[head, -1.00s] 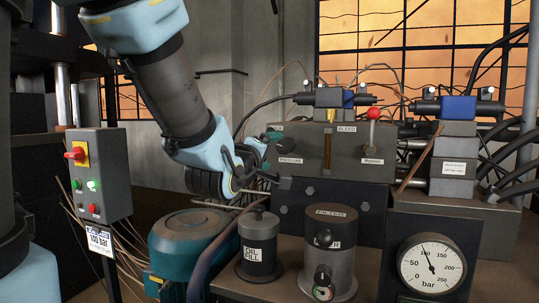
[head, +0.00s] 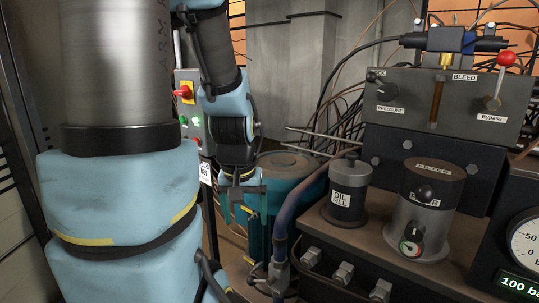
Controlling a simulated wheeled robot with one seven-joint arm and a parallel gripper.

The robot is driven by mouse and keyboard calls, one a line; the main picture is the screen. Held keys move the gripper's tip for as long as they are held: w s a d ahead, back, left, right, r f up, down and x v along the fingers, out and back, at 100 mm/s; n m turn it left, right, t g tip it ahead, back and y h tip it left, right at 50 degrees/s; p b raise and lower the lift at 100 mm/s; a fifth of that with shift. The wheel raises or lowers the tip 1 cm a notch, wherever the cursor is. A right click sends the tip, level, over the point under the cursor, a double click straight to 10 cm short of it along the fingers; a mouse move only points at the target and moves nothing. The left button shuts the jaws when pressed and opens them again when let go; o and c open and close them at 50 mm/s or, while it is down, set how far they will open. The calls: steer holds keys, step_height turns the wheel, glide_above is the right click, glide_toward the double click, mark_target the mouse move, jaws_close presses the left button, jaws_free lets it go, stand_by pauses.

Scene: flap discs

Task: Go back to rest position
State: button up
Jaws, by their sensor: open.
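My gripper (head: 243,208) hangs pointing down left of the middle of the head view. My blue and grey arm is folded, with a large link filling the left side of the picture. The gripper shows in front of the teal motor (head: 290,180) and well left of the valve block (head: 440,105); how far it is from the motor I cannot tell.
A control box (head: 188,110) with a red knob stands partly behind my arm. The oil fill cap (head: 348,190), the filter (head: 425,215) and a pressure gauge (head: 526,243) are at right. The bypass lever (head: 505,62) has a red ball. Pipe fittings (head: 342,273) line the front.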

step_height(320, 180, up, 14)
steer(key=s+a+g+p, duration=0.1)
steer(key=s+p, duration=0.1)
steer(key=p, duration=1.2)
steer(key=shift+a+m+p, duration=0.2)
steer(key=shift+m+p, duration=0.1)
steer(key=shift+p, duration=0.05)
